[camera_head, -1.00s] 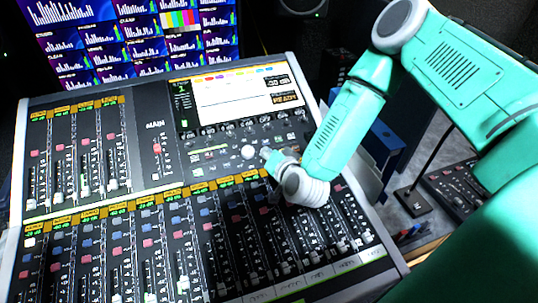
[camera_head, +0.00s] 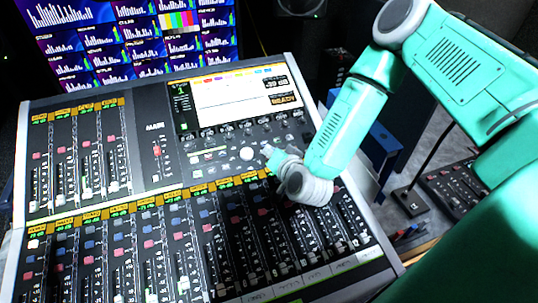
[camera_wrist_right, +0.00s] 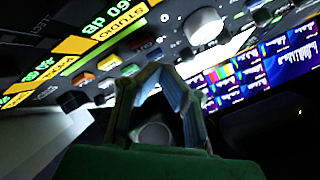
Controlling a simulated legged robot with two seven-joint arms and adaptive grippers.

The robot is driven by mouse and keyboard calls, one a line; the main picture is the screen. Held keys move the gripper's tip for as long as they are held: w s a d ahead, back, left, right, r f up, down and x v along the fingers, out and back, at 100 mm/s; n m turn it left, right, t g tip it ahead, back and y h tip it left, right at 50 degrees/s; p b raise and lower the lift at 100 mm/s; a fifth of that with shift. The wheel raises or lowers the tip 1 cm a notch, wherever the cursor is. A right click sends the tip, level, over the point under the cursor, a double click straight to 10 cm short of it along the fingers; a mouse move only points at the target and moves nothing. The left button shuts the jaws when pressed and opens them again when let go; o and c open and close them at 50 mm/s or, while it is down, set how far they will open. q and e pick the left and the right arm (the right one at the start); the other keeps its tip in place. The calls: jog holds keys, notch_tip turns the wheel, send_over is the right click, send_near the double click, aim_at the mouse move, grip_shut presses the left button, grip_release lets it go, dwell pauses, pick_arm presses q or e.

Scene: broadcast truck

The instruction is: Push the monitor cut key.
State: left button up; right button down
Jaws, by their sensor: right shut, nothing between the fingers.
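The mixing console (camera_head: 142,199) fills the middle of the head view, tilted. My right gripper (camera_head: 267,150) is shut and empty over its centre section, just right of a round white knob (camera_head: 246,153). In the right wrist view the shut fingertips (camera_wrist_right: 157,70) point at a row of small keys, with an orange key (camera_wrist_right: 108,62) and a dark red key (camera_wrist_right: 142,46) close by. No key's lettering is readable, so I cannot tell which is the monitor cut key, nor whether the fingertips touch one. My left gripper is not in view.
A console screen (camera_head: 235,100) stands behind the gripper, with a row of knobs below it. Faders (camera_head: 150,255) cover the front. A large white knob (camera_wrist_right: 205,26) is near the fingers in the wrist view. A small microphone base (camera_head: 411,202) stands at the right.

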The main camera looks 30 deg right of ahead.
jog(key=shift+s+r, duration=0.1)
jog(key=shift+r, duration=0.25)
jog(key=r+p, duration=0.1)
jog(key=s+r+p, duration=0.1)
jog(key=r+p, duration=0.1)
jog(key=s+r+p, duration=0.1)
jog(key=r, duration=0.1)
jog(key=shift+a, duration=0.4)
jog(key=shift+d+f, duration=0.15)
jog(key=shift+s, duration=0.15)
